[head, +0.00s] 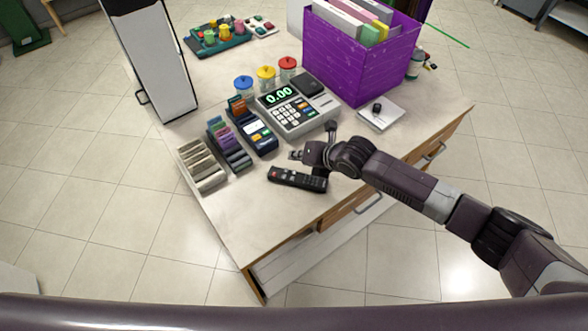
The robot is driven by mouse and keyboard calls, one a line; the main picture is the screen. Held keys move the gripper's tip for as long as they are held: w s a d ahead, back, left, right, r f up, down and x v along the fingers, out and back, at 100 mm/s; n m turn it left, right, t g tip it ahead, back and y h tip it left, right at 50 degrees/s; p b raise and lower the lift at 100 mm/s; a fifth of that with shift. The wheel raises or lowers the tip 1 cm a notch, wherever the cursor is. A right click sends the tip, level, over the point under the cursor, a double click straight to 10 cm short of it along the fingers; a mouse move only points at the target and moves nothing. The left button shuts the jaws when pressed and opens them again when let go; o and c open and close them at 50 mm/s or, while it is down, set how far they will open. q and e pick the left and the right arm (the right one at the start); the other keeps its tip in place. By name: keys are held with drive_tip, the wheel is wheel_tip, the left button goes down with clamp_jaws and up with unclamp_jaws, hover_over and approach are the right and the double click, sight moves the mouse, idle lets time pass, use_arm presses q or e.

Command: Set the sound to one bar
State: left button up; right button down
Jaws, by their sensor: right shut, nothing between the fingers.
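A black remote control (297,179) with small buttons and a red one at its left end lies flat near the front of the counter. My right gripper (296,155) is shut and empty just behind the remote, over the counter top. Its arm comes in from the right. I cannot tell its exact height above the counter; it looks apart from the remote. No display with sound bars can be made out. My left gripper is not in view.
A purple file box (355,60) and a white pad (381,115) are at the right. The counter's front left (245,220) is clear.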

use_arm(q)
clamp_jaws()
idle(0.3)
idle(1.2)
